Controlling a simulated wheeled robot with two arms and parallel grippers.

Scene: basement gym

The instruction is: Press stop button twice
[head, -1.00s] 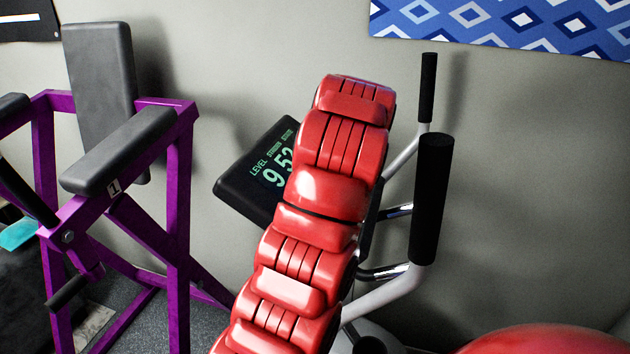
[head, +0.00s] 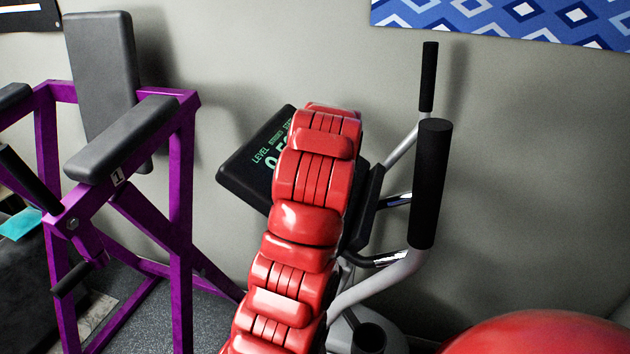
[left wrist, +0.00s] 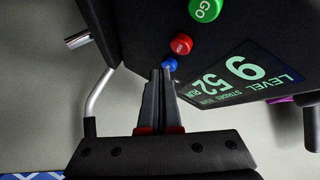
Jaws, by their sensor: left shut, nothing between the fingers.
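The exercise machine's black console shows in the left wrist view (left wrist: 145,30) with a green GO button (left wrist: 204,9), a red button (left wrist: 181,44) and a blue button (left wrist: 169,64). The red button's lettering is too small to read surely; it looks like the stop button. My left gripper (left wrist: 163,73) is shut and empty. Its tips appear just below the blue button, with the red one a little farther up and right; contact cannot be told. In the head view my red arm hides the buttons and gripper, and part of the console (head: 240,185). My right gripper is not in view.
Black-gripped handlebars (head: 431,185) rise right of the console. A purple frame machine (head: 180,190) with dark pads stands at left. A red rounded object (head: 540,335) fills the lower right.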

